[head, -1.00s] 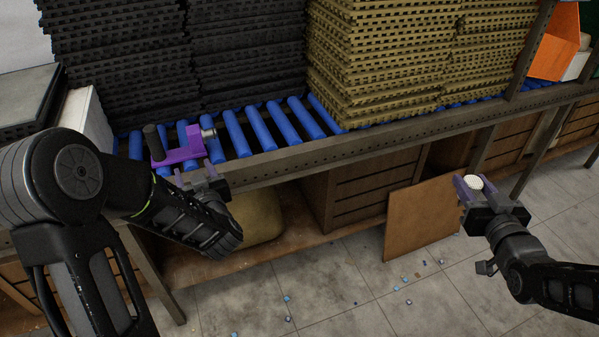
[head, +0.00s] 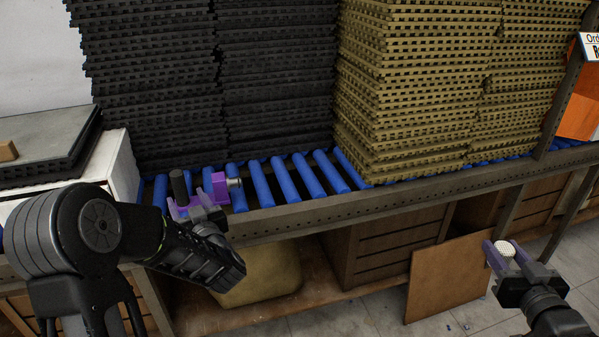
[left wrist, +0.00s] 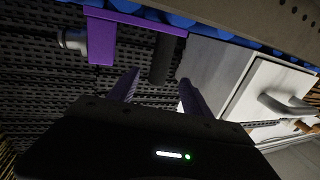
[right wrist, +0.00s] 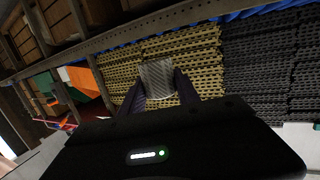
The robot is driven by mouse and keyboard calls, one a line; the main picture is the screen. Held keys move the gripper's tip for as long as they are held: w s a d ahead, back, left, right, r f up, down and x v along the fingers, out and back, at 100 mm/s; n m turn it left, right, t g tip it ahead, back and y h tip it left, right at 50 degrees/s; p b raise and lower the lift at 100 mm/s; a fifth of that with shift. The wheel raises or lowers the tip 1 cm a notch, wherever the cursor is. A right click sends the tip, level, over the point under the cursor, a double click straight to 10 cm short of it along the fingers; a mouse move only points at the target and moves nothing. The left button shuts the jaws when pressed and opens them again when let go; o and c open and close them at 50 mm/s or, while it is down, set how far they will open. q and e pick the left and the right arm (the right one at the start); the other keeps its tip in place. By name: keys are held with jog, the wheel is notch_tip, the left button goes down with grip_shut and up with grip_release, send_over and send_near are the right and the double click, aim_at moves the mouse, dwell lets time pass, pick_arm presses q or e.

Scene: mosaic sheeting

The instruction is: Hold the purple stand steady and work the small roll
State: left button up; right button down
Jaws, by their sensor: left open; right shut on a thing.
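The purple stand (head: 217,188) sits on the blue rollers near the bench's front edge. It has a dark upright cylinder (head: 179,186) at one end and a silver knob (head: 236,183) at the other. My left gripper (head: 188,207) is open just in front of the stand's dark-cylinder end. In the left wrist view the dark cylinder (left wrist: 162,58) lies beyond the gap between the open fingers (left wrist: 158,90); contact cannot be told. My right gripper (head: 506,250) is shut on the small white roll (head: 506,247), away from the stand. The roll's mesh surface (right wrist: 157,78) shows between its fingers.
Black mat stacks (head: 150,90) and tan mat stacks (head: 410,90) stand behind the rollers (head: 285,180). A metal rail (head: 330,213) runs along the front. A white box (head: 118,170) is at left. A brown board (head: 450,275) leans below the bench.

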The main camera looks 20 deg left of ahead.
aim_at(181, 187)
pick_arm(q)
jog(key=x, duration=0.8)
grip_shut()
dwell(0.5)
jog(key=shift+c, duration=1.7)
grip_release()
jog(key=shift+c, duration=0.3)
grip_shut()
